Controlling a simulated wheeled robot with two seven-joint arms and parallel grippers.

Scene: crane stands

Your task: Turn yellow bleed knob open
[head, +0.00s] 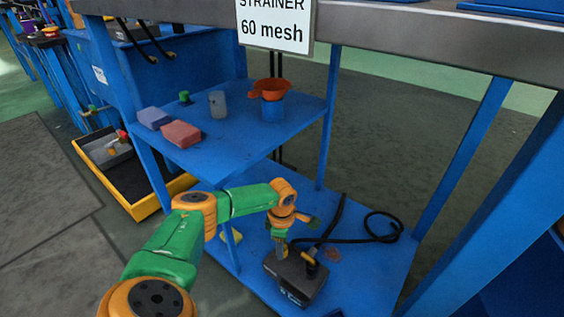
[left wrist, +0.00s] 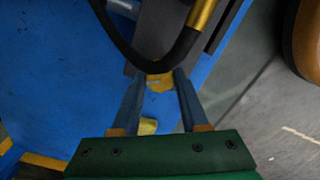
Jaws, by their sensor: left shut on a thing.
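The yellow bleed knob (left wrist: 160,82) shows in the left wrist view between the fingertips of my left gripper (left wrist: 155,76). The fingers are shut on it, one on each side. In the head view my left gripper (head: 281,252) points down at the left end of a dark grey box-shaped unit (head: 303,284) on the lower blue shelf. The knob is hidden there by the gripper. A brass fitting and a black hose (head: 325,239) rise from the unit. The hose crosses just beyond the fingertips in the left wrist view. My right gripper is not in view.
The upper blue shelf (head: 235,135) holds a red block (head: 181,134), a bluish block (head: 154,118), a grey cup (head: 217,104) and an orange funnel (head: 270,89) over a blue container. Blue posts frame the stand. A yellow-rimmed tray (head: 160,208) stands at left.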

